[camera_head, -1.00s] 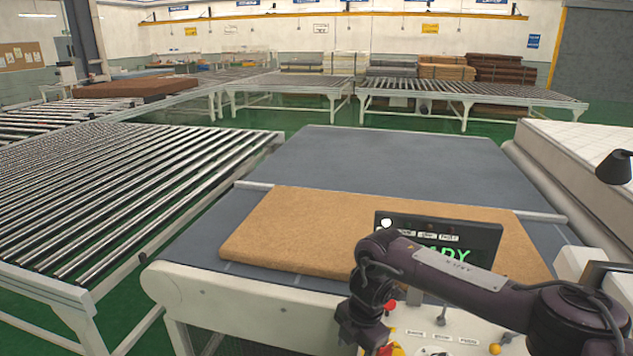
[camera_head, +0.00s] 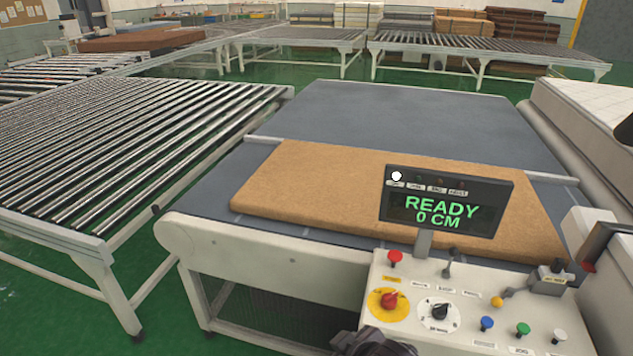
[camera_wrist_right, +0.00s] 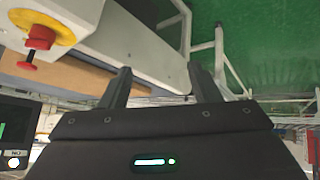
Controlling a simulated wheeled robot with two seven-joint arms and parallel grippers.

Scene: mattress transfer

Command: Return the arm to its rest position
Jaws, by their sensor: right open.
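My right gripper (camera_wrist_right: 163,84) is open in the right wrist view, with its two dark fingers apart and nothing between them. In the head view only a dark part of my right arm shows at the bottom edge, in front of the control panel (camera_head: 380,268). A red emergency button on a yellow base (camera_head: 388,301) is on the panel; it also shows at upper left in the right wrist view (camera_wrist_right: 42,36), apart from the fingers. My left gripper is out of view.
A brown mattress slab (camera_head: 310,190) lies on the grey conveyor belt (camera_head: 400,120). The display (camera_head: 445,207) reads READY, 0 CM. A roller table (camera_head: 130,150) stands at left, with green floor (camera_head: 170,260) between it and the conveyor. A white quilted mattress (camera_head: 590,105) is at right.

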